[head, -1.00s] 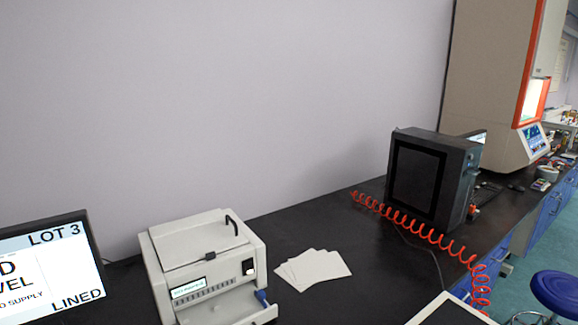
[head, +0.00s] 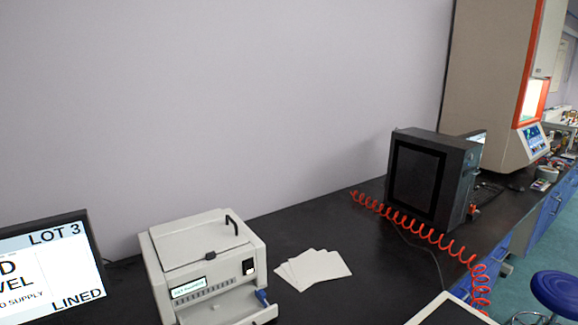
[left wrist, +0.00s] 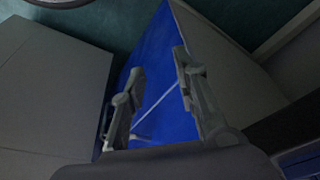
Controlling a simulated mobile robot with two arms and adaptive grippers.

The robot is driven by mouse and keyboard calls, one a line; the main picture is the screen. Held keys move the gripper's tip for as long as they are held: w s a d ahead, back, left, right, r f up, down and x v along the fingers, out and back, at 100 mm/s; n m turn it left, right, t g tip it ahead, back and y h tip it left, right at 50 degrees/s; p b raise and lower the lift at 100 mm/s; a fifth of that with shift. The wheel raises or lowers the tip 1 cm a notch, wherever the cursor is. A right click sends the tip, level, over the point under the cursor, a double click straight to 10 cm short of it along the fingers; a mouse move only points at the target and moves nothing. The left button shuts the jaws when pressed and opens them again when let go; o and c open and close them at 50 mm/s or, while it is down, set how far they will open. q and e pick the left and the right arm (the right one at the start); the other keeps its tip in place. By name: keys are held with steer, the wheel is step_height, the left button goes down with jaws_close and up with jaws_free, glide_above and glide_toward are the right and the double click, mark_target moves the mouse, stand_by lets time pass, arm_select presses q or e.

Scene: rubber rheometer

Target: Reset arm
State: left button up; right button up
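My left gripper (left wrist: 155,95) shows in the left wrist view with its two fingers apart. Nothing is between the fingers. A blue surface (left wrist: 165,60) lies behind them, with grey panels to either side. Neither of my grippers shows in the head view, and my right gripper is in no view.
In the head view a black bench (head: 340,225) runs along the wall. It bears a monitor (head: 50,270), a beige instrument (head: 205,260), white sheets (head: 312,268), a dark box (head: 430,175) and a coiled red hose (head: 425,235). A blue stool (head: 556,292) stands right of the bench.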

arm_select(q)
steer(key=s+a+f+g, duration=0.1)
steer(key=s+f, duration=0.3)
steer(key=f, duration=0.5)
steer(key=s+f, duration=0.4)
steer(key=f, duration=0.6)
steer(key=s+a+f, duration=0.2)
steer(key=s+f, duration=0.6)
steer(key=s, duration=0.3)
steer(key=shift+s+a+g, duration=0.2)
steer(key=shift+s+g, duration=0.1)
steer(key=shift+g, duration=0.1)
